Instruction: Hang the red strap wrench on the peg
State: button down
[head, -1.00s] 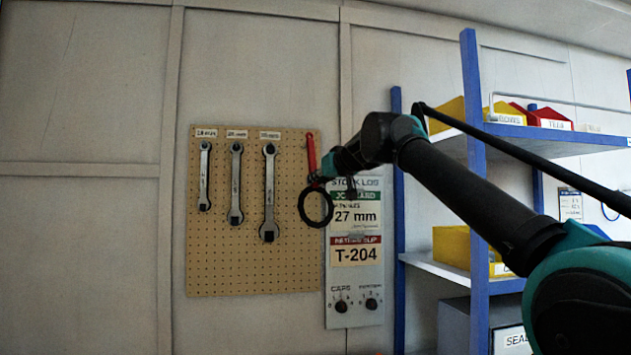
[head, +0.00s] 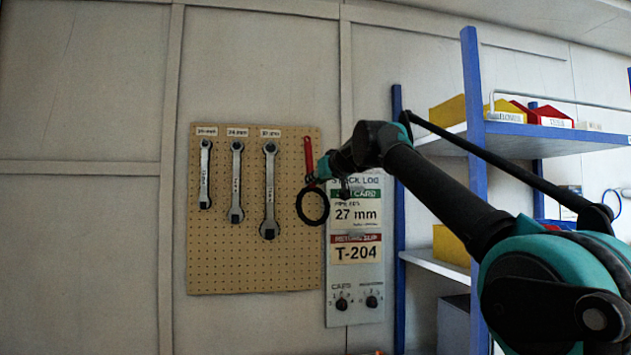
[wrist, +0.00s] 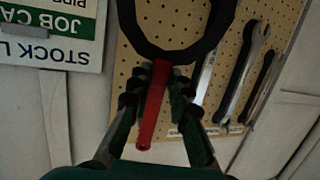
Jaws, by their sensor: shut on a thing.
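The red strap wrench has a red handle (head: 308,154) and a black loop (head: 312,206). In the head view it is upright, handle up and loop down, in front of the right part of the pegboard (head: 215,270). My gripper (head: 313,180) is shut on it near where the handle meets the loop. In the wrist view the red handle (wrist: 152,105) lies between the two fingers of my gripper (wrist: 158,92), and the black loop (wrist: 182,50) is beyond them. I cannot make out the peg, nor tell whether the wrench touches the board.
Several labelled steel wrenches (head: 237,182) hang on the board to the left. A stock log panel (head: 356,300) with cards and knobs stands right of the board. A blue shelf (head: 474,150) with yellow and red bins is at right, beside my arm. The wall at left is clear.

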jog(key=shift+w+a, duration=0.2)
jog(key=shift+w, duration=0.5)
jog(key=shift+w+a, duration=0.2)
jog(key=shift+w, duration=0.5)
jog(key=shift+w+a+f, duration=0.15)
jog(key=shift+w+f, duration=0.3)
jog(key=shift+w, duration=0.1)
jog(key=c, duration=1.3)
grip_release()
jog(key=shift+c, duration=0.2)
